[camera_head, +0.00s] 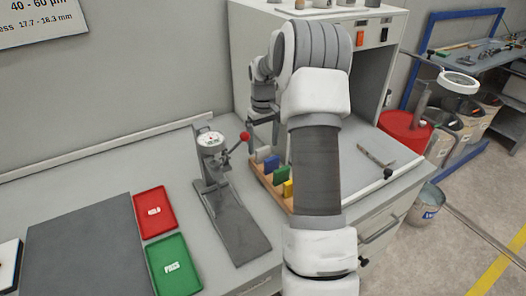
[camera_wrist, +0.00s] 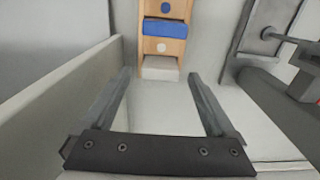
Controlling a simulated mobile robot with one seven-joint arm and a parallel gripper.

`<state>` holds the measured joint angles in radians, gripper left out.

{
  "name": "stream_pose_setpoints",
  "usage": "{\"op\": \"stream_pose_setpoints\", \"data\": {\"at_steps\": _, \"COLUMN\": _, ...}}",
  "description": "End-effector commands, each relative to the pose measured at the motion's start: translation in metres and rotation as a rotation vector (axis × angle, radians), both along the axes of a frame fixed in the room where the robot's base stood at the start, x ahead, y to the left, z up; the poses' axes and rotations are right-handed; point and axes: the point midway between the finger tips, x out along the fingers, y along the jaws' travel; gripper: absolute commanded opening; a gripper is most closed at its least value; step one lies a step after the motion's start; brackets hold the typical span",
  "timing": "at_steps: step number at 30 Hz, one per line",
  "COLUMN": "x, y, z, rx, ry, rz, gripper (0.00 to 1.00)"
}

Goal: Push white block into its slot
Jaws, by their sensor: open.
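The white block (camera_wrist: 160,68) is at the near end of the wooden rack (camera_wrist: 177,47) in the wrist view. A white dot marks the wood just beyond it. In the head view the white block (camera_head: 262,154) is a pale piece at the rack's far end, partly hidden. I cannot tell how deep it sits. My gripper (camera_wrist: 160,76) is open, its fingertips appearing to either side of the white block with gaps. I see no contact. In the head view the gripper (camera_head: 262,137) hangs over the rack's far end.
A blue block (camera_head: 271,162), green block (camera_head: 281,174) and yellow block (camera_head: 288,188) stand along the rack. A gauge stand (camera_head: 212,165) with a red-knobbed lever is close left. Red (camera_head: 155,212) and green (camera_head: 174,266) trays lie farther left. The cabinet stands behind.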

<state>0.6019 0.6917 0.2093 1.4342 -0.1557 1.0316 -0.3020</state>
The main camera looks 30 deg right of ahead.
Motion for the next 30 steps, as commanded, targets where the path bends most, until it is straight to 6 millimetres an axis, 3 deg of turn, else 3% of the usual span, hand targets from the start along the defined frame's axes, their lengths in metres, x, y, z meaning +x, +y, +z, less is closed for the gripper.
{"op": "stream_pose_setpoints", "data": {"at_steps": 6, "x": 0.001, "y": 0.000, "z": 0.048, "rx": -0.002, "ry": -0.004, "rz": 0.000, "gripper": 0.92}}
{"op": "stream_pose_setpoints", "data": {"at_steps": 12, "x": 0.000, "y": 0.000, "z": 0.072, "rx": 0.000, "ry": -0.001, "rz": 0.001, "gripper": 0.92}}
{"op": "stream_pose_setpoints", "data": {"at_steps": 30, "x": 0.000, "y": 0.000, "z": 0.077, "rx": 0.001, "ry": 0.000, "rz": 0.000, "gripper": 0.92}}
